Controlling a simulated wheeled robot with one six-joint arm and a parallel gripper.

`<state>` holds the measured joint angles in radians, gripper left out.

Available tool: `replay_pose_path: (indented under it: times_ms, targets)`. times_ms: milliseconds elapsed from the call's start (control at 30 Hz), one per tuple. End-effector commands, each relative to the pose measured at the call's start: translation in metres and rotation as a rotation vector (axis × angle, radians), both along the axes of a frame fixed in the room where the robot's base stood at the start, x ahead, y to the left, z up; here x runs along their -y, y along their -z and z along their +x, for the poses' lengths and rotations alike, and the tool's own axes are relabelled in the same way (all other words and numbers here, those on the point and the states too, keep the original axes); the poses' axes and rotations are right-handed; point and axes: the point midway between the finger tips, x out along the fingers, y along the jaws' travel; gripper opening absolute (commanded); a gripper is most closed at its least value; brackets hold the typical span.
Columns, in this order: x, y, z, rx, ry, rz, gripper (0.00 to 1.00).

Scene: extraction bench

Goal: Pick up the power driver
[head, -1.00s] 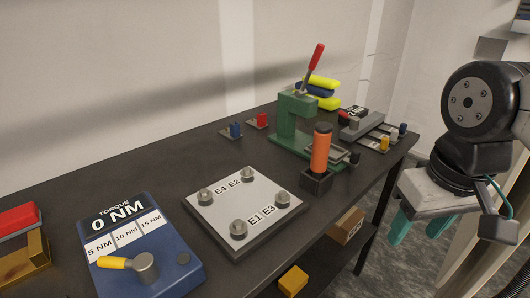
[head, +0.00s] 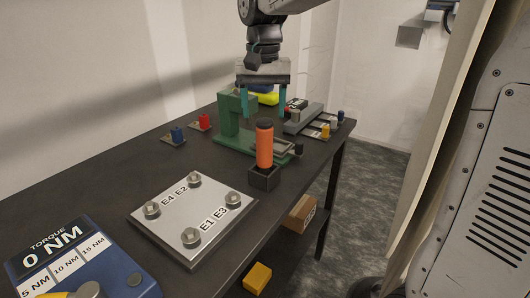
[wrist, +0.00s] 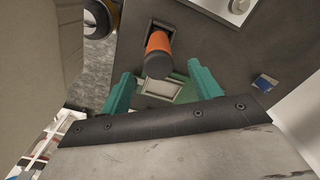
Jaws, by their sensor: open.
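The power driver appears to be the orange cylinder with a dark cap (head: 264,148), standing upright in a black square holder (head: 264,182). In the wrist view the driver (wrist: 159,43) shows from above, beyond and roughly between the fingertips. My gripper (head: 262,112) has two teal fingers pointing down, spread apart with nothing between them. It hangs above and slightly behind the driver, not visibly touching it. In the wrist view the gripper (wrist: 160,75) is open, its fingers either side of the green press.
A green press (head: 229,116) stands just behind the driver, under my gripper. A plate with several bolts (head: 192,216) and a blue torque panel (head: 75,262) lie nearer. Small blue (head: 177,134) and red (head: 204,121) pieces sit at the back. Bare bench top surrounds the holder's left side.

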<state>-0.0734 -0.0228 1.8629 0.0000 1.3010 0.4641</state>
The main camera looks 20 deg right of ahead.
Motion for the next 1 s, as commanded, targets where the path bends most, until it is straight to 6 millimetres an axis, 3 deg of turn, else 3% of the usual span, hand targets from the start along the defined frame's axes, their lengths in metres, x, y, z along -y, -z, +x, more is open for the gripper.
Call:
replay_pose_path:
  times_ms: [500,833,867,1000]
  targets:
    - [0.003,0.066,0.000,-0.002,0.003,0.000,0.63]
    - [0.003,0.075,0.000,0.000,0.002,0.000,0.63]
    - [0.003,0.075,0.000,0.000,0.002,0.000,0.57]
    - [0.003,0.075,0.000,0.000,0.002,0.000,0.18]
